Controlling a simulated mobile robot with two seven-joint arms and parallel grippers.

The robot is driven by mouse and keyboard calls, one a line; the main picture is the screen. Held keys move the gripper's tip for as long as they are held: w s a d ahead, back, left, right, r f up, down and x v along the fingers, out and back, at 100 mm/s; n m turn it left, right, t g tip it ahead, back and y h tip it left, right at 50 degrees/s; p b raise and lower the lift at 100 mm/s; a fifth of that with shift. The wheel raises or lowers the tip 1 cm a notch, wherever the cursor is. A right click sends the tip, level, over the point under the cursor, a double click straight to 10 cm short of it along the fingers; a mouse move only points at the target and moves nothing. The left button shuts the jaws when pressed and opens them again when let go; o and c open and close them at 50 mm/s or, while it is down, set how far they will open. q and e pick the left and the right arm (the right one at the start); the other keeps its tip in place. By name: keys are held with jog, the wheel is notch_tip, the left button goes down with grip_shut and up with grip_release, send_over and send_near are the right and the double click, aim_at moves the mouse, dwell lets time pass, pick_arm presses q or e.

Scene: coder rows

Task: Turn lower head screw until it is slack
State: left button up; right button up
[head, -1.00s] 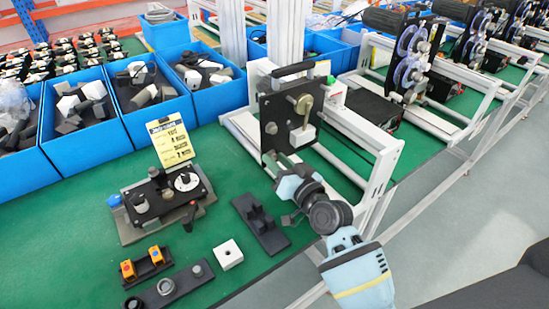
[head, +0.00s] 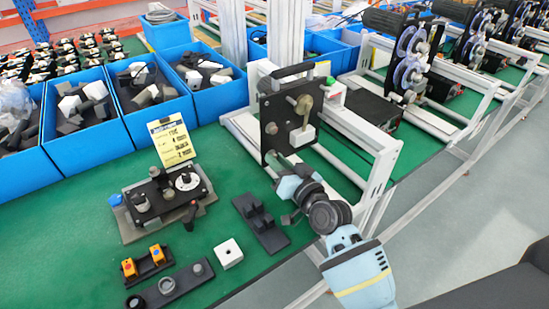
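The coder head is a black upright plate (head: 281,108) with a carry handle on top, mounted on a white frame. A round metal knob (head: 304,104) with a brass-coloured lever and a white block sits on its right part. A smaller round knob (head: 271,128) sits lower on its left part. My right gripper (head: 274,159) reaches up from the lower right to the bottom edge of the plate. Its fingertips are small and partly hidden, so I cannot tell whether they hold a screw. The lower head screw is not clearly visible. My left gripper is not in view.
A black fixture (head: 164,200) with a yellow note card (head: 171,141) stands on the green table, left of my arm. A button box (head: 146,266), a white block (head: 228,254) and a black bracket (head: 260,223) lie nearer. Blue bins (head: 95,141) line the back.

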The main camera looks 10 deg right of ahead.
grip_shut()
jog(key=n+p, duration=0.1)
jog(key=n, duration=0.9)
jog(key=shift+s+p, duration=0.1)
jog(key=shift+p, duration=0.2)
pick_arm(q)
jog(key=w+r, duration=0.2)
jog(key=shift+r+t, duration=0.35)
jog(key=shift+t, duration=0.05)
pick_arm(e)
jog(key=shift+o, duration=2.3)
grip_release()
jog(key=shift+f, duration=0.1)
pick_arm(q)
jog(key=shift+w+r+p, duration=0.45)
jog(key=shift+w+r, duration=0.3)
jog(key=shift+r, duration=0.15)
pick_arm(e)
jog(key=shift+d+m, duration=0.15)
jog(key=shift+m, duration=4.85)
